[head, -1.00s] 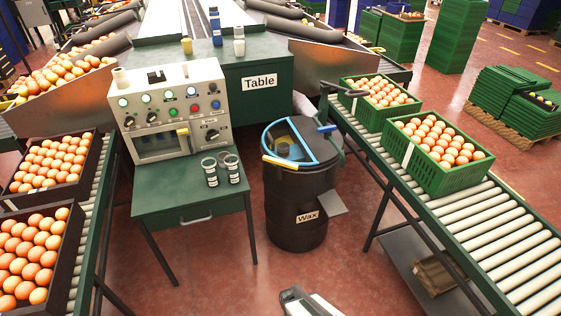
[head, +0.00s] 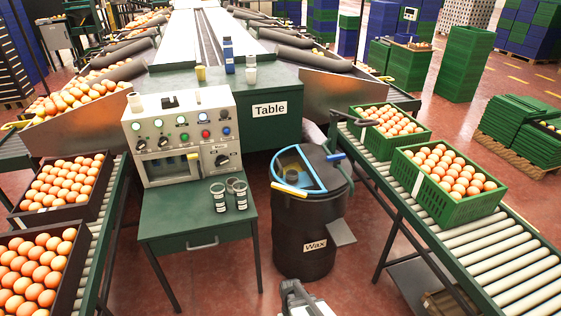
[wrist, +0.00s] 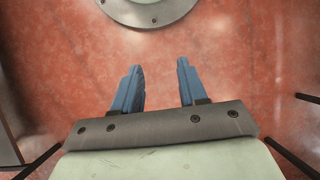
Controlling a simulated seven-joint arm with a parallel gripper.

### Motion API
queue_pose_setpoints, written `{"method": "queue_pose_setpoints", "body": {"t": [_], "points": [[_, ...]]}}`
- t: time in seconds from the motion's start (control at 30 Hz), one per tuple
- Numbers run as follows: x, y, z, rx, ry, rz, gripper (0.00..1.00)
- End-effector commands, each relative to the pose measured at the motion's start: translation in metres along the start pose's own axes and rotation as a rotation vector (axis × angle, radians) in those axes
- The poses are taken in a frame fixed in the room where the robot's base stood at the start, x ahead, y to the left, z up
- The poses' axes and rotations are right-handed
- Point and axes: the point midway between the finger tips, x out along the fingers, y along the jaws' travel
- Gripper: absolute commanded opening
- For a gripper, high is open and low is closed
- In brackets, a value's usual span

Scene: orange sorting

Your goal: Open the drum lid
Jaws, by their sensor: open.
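The black drum (head: 306,246) with a "Wax" label stands on the floor in the middle of the head view. Its round top has a blue-rimmed half lid (head: 316,174) on the left side. A yellow handle (head: 289,190) sits at the lid's front left edge, and a blue handle (head: 336,157) shows at the right of the top. Yellow and dark shapes show within the blue rim. My gripper (wrist: 156,82) is open and empty in the wrist view, its two blue fingers apart above the red floor. The drum is not in the wrist view.
A control panel (head: 184,135) and several small cups stand on the green table (head: 196,222) left of the drum. A roller conveyor (head: 493,265) with green crates of oranges runs close on the right. Dark crates line the left conveyor. Some floor is open before the drum.

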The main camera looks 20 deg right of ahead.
Motion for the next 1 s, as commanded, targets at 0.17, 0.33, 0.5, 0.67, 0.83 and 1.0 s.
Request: {"method": "queue_pose_setpoints", "body": {"t": [0.17, 0.33, 0.5, 0.67, 0.83, 1.0], "points": [[-0.051, 0.006, -0.056, -0.021, 0.056, -0.024, 0.42], [-0.105, 0.013, -0.098, -0.045, 0.106, -0.045, 0.42], [-0.164, 0.021, -0.136, -0.07, 0.156, -0.064, 0.42], [-0.224, 0.03, -0.166, -0.097, 0.204, -0.078, 0.42], [-0.293, 0.041, -0.191, -0.126, 0.257, -0.091, 0.42], [-0.365, 0.052, -0.21, -0.158, 0.309, -0.099, 0.42]]}}
